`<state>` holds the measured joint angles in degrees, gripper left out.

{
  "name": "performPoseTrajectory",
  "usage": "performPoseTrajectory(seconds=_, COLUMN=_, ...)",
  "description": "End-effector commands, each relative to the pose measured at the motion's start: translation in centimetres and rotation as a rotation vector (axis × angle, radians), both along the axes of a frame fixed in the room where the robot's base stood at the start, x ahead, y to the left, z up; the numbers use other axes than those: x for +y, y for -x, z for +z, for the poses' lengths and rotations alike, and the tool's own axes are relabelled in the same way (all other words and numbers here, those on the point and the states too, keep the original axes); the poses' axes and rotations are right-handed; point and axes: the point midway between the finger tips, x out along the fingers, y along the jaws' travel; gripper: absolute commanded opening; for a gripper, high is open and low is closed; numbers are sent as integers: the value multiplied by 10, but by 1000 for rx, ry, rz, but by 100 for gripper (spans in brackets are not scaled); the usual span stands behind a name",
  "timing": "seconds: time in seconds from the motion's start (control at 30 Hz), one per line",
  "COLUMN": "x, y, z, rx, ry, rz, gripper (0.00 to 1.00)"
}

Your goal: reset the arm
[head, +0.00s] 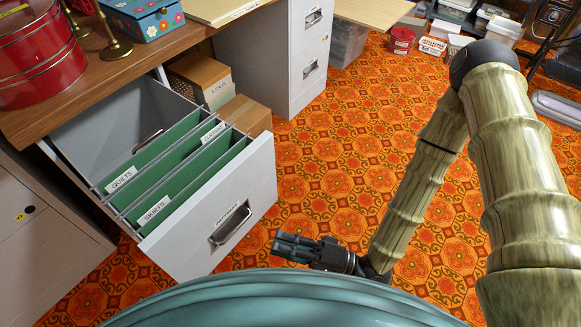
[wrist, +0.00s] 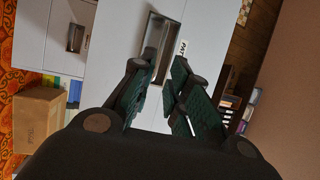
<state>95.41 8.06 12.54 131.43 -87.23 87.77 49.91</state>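My arm, with bamboo-like segments, reaches down on the right of the head view. My gripper (head: 282,245) is low over the orange carpet, to the right of the pulled-out file drawer's front (head: 215,222), apart from it and empty. In the wrist view the two dark green-padded fingers (wrist: 165,62) stand apart with a gap between them. The drawer's metal handle (head: 231,226) shows; a handle and label on a pale front (wrist: 203,40) also appear beyond the fingers in the wrist view.
The open drawer holds green hanging folders (head: 165,165) with labels such as QUILTS and SKIRTS. Cardboard boxes (head: 200,75) stand behind it. A wooden desk (head: 105,70) with a red tin (head: 40,62) is at upper left. Patterned carpet (head: 350,120) is clear in the middle.

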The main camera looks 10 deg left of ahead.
Motion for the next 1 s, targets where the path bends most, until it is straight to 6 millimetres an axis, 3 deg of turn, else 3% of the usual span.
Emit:
performPoseTrajectory(seconds=0.27, x=0, y=-2, z=-6, rx=-6, ry=35, rz=-13, gripper=17)
performPoseTrajectory(seconds=0.47, x=-11, y=-12, z=-53, rx=-43, ry=284, rz=-91, gripper=17)
performPoseTrajectory(seconds=0.67, x=-47, y=-18, z=-116, rx=-72, ry=639, rz=-151, gripper=17)
performPoseTrajectory(seconds=0.8, x=-86, y=-15, z=-153, rx=-67, ry=883, rz=-159, gripper=17)
performPoseTrajectory(seconds=1.0, x=-151, y=3, z=-192, rx=-22, ry=1211, rz=-129, gripper=17)
